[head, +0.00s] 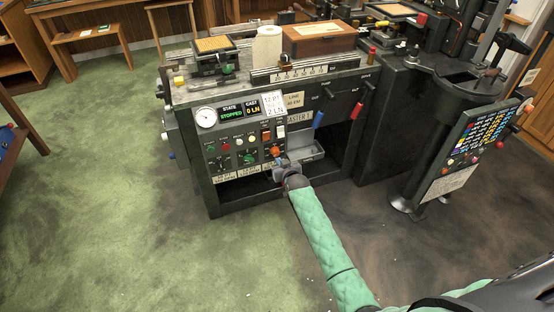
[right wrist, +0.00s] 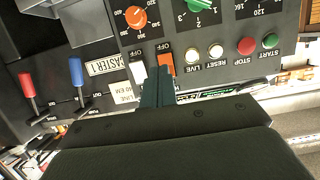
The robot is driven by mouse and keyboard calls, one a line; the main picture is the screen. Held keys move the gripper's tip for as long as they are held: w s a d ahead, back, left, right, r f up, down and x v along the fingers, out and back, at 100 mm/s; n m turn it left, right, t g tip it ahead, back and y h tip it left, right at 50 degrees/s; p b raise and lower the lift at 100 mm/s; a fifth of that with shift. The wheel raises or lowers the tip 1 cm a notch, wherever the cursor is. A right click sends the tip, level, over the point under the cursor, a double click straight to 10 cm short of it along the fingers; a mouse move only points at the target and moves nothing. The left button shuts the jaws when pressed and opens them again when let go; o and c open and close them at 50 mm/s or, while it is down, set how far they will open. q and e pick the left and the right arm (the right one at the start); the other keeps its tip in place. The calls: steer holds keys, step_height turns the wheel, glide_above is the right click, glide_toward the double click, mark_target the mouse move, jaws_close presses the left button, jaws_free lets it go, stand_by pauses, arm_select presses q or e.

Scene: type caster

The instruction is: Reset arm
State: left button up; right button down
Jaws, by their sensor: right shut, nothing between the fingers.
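My right gripper (head: 284,165) is in front of the type caster's control panel (head: 240,140), its arm coming up from the lower right. The right wrist view shows its fingers (right wrist: 158,84) shut and empty, their tips just below an orange switch (right wrist: 165,63) and a white switch (right wrist: 137,72), both marked OFF. I cannot tell whether the tips touch the panel. In that view a whitish RESET button (right wrist: 216,50) and a whitish LIVE button (right wrist: 191,55) sit right of the orange switch. The head view's display (head: 232,113) reads STOPPED. My left gripper is not in view.
Red STOP (right wrist: 246,45) and green START (right wrist: 270,41) buttons lie along the same row. An orange dial (right wrist: 136,17) is above the switches. A blue lever (head: 319,119) and a red lever (head: 356,110) stick out to the right. A screen panel (head: 470,150) stands farther right.

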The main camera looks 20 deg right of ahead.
steer(key=shift+s+r, duration=0.1)
steer(key=shift+s, duration=0.2)
stand_by(0.4)
steer(key=s+a+f+g, duration=0.4)
steer(key=s+f, duration=0.1)
steer(key=s, duration=1.3)
steer(key=s+a+f+n+g, duration=0.1)
steer(key=s+a+f+g, duration=0.3)
steer(key=s, duration=1.3)
steer(key=s+a+f+g, duration=0.4)
steer(key=s+f+g, duration=0.1)
steer(key=s, duration=1.3)
steer(key=shift+s+f+n, duration=0.3)
steer(key=shift+f, duration=0.6)
